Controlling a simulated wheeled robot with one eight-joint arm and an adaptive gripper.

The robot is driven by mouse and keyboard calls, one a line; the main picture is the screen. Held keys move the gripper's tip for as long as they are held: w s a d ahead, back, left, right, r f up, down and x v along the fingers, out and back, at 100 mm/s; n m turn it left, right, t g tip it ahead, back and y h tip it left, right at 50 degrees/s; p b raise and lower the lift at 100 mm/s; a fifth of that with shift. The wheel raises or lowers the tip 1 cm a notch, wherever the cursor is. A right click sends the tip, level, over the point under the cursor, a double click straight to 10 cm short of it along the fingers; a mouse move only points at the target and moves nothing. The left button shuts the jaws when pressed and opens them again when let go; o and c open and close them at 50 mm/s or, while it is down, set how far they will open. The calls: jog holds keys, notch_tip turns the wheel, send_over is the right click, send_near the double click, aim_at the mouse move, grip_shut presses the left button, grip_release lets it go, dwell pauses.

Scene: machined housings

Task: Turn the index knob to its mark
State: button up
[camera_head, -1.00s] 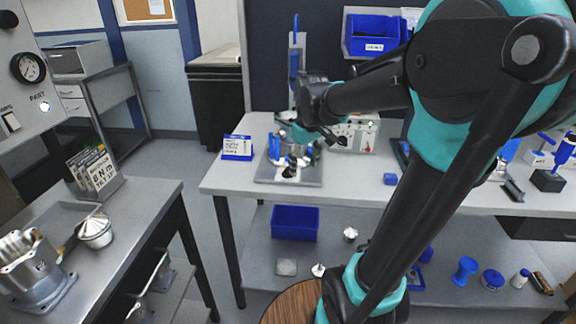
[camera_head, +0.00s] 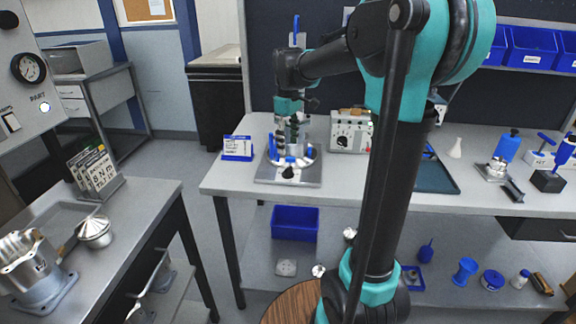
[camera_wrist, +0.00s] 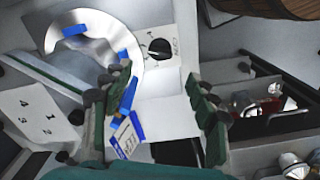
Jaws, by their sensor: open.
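The index knob (camera_head: 288,172) is a small black knob on a pale plate at the front of a grey fixture base (camera_head: 262,179). In the wrist view the knob (camera_wrist: 159,46) sits beside a round metal disc (camera_wrist: 92,22) with blue clamps; dark marks surround it, and its exact setting is too small to read. My gripper (camera_head: 291,140) points down over the fixture, above and behind the knob in the head view. In the wrist view my gripper (camera_wrist: 163,98) has its dark green fingers wide apart, with nothing between them, and the knob lies beyond the fingertips, not touched.
A blue sign holder (camera_head: 237,149) stands left of the fixture. A control box (camera_head: 351,132) stands close on its right. A dark tray (camera_head: 436,176) lies further right on the bench. A blue bin (camera_head: 295,223) is on the lower shelf.

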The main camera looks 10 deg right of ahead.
aim_at(288, 168)
notch_tip(288, 168, down, 9)
jog(key=shift+f, duration=0.1)
dwell(0.4)
jog(key=c, duration=1.2)
